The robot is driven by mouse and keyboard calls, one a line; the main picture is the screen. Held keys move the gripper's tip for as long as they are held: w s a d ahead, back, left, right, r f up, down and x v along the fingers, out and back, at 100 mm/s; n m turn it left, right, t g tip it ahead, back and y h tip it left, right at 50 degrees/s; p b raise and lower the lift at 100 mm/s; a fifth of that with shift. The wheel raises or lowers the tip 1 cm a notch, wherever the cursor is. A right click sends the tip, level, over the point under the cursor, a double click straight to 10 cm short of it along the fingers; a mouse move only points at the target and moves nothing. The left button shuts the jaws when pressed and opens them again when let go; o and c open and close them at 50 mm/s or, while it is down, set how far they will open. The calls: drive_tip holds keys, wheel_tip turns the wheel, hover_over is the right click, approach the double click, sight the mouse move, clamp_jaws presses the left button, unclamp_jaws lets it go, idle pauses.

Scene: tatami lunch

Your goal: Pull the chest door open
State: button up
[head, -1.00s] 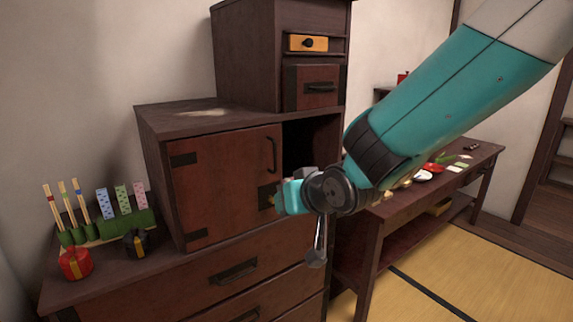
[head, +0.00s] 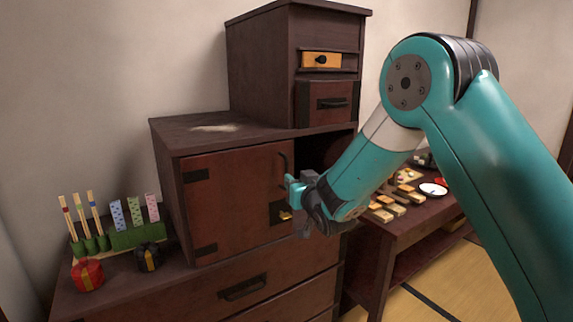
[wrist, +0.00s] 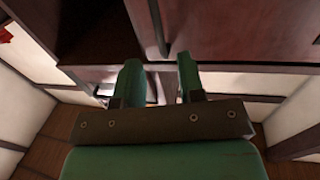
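The chest door (head: 232,200) is a red-brown panel with black metal fittings, on the cabinet's left front. It looks closed or nearly so. Its dark upright handle (head: 284,166) is near the door's right edge. My gripper (head: 291,186) is at the handle's lower part. In the wrist view the two green fingers (wrist: 161,80) stand apart, with the handle (wrist: 158,28) lined up between them, just beyond their tips in the picture. I cannot tell whether they touch it. The door (wrist: 240,35) fills the upper right there.
A dark open compartment (head: 324,150) is right of the door. Drawers (head: 245,290) lie below. A green stand with sticks (head: 135,236), a red round item (head: 88,274) and a black one (head: 149,256) sit at left. A low table (head: 408,222) with food stands at right.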

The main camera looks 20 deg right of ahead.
sight(287, 171)
drive_tip(key=w, duration=0.2)
drive_tip(key=w+p, duration=0.1)
drive_tip(key=w, duration=0.4)
drive_tip(key=shift+w+a, duration=0.3)
drive_tip(key=shift+a, duration=0.1)
clamp_jaws()
